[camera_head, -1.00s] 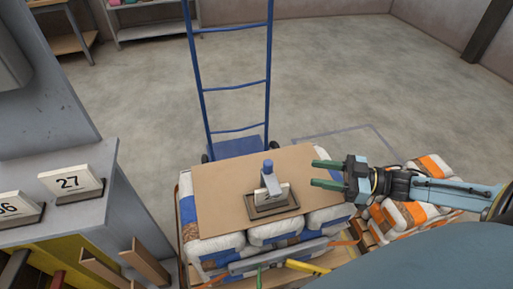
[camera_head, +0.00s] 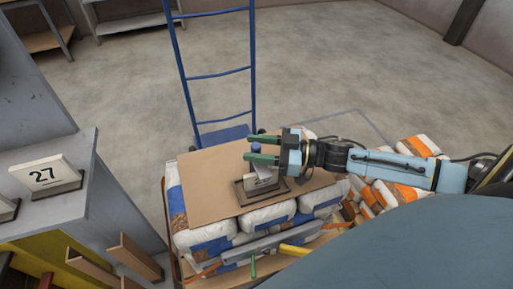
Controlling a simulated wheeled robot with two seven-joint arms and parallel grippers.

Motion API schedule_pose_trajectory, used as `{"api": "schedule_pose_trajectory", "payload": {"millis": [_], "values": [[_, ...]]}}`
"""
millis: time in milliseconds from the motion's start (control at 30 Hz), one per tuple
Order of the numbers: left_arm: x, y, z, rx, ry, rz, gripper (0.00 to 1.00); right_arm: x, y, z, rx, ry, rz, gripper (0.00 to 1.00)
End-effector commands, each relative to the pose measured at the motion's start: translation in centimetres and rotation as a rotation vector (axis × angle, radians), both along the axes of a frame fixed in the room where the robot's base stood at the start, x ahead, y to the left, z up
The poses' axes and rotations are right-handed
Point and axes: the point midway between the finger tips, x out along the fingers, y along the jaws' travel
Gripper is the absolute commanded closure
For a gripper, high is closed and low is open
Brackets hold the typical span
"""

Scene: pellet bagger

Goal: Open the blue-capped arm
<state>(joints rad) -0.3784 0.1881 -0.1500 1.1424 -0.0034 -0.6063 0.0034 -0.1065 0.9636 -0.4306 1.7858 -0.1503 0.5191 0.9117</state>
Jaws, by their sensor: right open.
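The blue-capped arm (camera_head: 256,148) belongs to a small device on a dark rectangular base (camera_head: 246,196), which sits on a brown cardboard sheet on stacked bags. Its blue cap shows just past the fingers of my right gripper (camera_head: 262,148). The gripper comes in from the right with its jaws open and its green fingertips at the cap. The fingers hide part of the arm, and I cannot tell whether they touch it. A pale plate (camera_head: 262,180) shows on the device below the fingers. My left gripper is not in view.
The cardboard sheet (camera_head: 200,186) covers white and blue bags (camera_head: 265,218). Orange and white bags (camera_head: 415,148) are piled at the right. A blue hand truck (camera_head: 220,73) stands behind. A grey counter with a "27" sign (camera_head: 46,175) is at the left.

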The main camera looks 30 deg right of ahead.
Motion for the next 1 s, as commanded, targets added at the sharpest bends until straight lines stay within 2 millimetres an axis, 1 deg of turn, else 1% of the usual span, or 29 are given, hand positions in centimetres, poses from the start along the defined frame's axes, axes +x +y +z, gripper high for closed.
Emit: {"api": "schedule_pose_trajectory", "payload": {"millis": [267, 300, 600, 633, 1000], "values": [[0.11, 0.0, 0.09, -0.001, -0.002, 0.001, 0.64, 0.14, 0.17, 0.03, 0.0, 0.0, 0.0, 0.57], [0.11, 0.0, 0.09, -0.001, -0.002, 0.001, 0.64, 0.14, 0.16, 0.03, 0.0, 0.0, 0.0, 0.58], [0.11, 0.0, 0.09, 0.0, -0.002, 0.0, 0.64, 0.12, 0.15, 0.02, 0.0, 0.0, 0.0, 0.97], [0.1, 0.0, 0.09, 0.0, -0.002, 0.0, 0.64, 0.12, 0.15, 0.01, 0.0, 0.0, 0.0, 1.0], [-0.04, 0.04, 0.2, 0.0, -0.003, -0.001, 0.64, 0.26, 0.12, 0.12, 0.003, 0.009, 0.001, 1.0]]}}
